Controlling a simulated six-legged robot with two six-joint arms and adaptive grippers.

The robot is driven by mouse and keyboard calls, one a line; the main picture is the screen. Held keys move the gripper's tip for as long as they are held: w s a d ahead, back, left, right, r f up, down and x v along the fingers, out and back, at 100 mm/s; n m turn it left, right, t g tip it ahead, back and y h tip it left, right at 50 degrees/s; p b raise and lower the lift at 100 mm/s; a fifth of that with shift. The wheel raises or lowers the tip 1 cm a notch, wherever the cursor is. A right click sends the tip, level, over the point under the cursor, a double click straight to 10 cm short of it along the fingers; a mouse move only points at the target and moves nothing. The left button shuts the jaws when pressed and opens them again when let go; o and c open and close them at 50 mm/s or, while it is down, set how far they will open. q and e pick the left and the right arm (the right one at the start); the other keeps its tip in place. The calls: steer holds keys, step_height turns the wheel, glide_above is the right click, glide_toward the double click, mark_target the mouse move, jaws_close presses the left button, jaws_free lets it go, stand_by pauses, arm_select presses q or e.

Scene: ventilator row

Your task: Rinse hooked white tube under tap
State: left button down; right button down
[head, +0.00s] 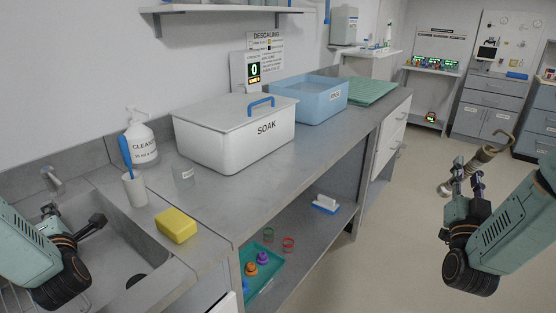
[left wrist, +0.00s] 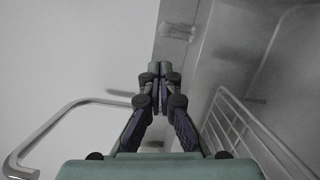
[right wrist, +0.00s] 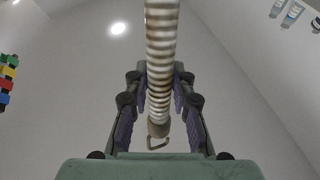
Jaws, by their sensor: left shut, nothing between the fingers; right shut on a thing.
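The hooked tube (head: 487,157) is ribbed, off-white with brownish stains, and rises from my right gripper (head: 468,177) over the floor at the right of the head view. In the right wrist view the tube (right wrist: 161,50) runs between the fingers, with a collar and small metal loop at its lower end. My right gripper is shut on it. My left gripper (head: 97,222) is shut and empty over the sink (head: 115,255); its closed fingertips (left wrist: 159,70) show in the left wrist view. The tap (head: 51,177) stands at the sink's back edge, partly out of clear sight.
On the counter are a yellow sponge (head: 176,226), a brush in a white cup (head: 134,188), a cleaner bottle (head: 141,142), a lidded SOAK bin (head: 225,135) and a blue bin (head: 312,103). A teal tray (head: 264,278) sits on the lower shelf. The floor at right is open.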

steer(key=shift+f, duration=0.45)
steer(key=shift+s+d+f+b, duration=0.2)
steer(key=shift+d+f+b, duration=0.1)
steer(key=shift+b, duration=0.25)
steer(key=shift+w+a, duration=0.25)
steer(key=shift+s+d, duration=0.3)
arm_select(q)
glide_toward(54, 178)
steer(key=w+a+f, duration=0.1)
steer(key=w+a, duration=0.2)
steer(key=a, duration=0.1)
arm_select(e)
steer(key=shift+w+a+f, duration=0.25)
steer(key=shift+w+a, duration=0.05)
steer(key=shift+s+d+b, duration=0.2)
steer(key=shift+b, duration=0.1)
arm_select(q)
steer(key=shift+a+r, duration=0.1)
steer(key=shift+r, duration=0.05)
steer(key=shift+w+a, duration=0.1)
arm_select(e)
steer(key=shift+w+a, duration=0.15)
